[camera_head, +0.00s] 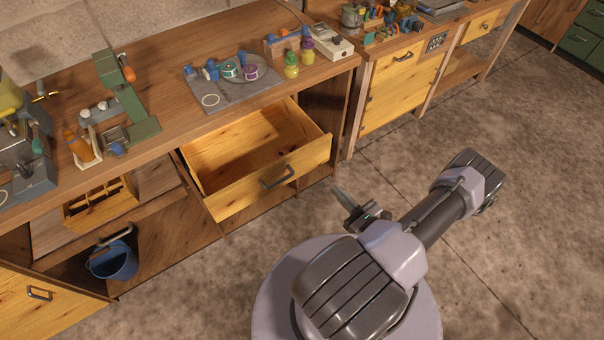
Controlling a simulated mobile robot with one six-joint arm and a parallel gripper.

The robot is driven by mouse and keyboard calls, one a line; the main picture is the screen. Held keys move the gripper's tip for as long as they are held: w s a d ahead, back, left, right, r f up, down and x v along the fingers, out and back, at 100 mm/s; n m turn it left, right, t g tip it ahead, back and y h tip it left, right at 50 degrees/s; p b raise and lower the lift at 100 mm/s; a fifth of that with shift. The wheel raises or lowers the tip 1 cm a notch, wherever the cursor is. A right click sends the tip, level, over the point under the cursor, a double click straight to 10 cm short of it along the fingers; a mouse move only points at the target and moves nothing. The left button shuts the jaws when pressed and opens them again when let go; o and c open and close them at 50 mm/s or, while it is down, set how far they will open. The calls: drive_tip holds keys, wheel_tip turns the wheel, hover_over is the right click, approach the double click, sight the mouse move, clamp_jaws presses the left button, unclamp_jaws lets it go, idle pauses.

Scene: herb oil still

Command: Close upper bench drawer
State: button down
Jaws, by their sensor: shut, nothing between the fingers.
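The bench drawer (232,191) is pulled well out from under the wooden bench top, and its inside looks empty. Its front panel faces me and carries a dark bar handle (278,177). My gripper (345,199) is shut and empty. In the picture it lies to the right of and below the drawer's front, apart from it. Part of my gripper is hidden behind my own arm.
A blue bucket (113,261) sits in the open shelf at lower left. The floor (480,240) at right is clear.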

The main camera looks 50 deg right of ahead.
drive_tip(key=s+f+m+h, duration=0.1)
drive_tip(key=b, duration=0.3)
approach(309, 160)
drive_tip(key=x, duration=0.6)
drive_tip(key=shift+w+f, duration=0.15)
drive_tip(key=shift+w, duration=0.15)
drive_tip(key=shift+w+h, duration=0.15)
drive_tip(key=shift+h, duration=0.15)
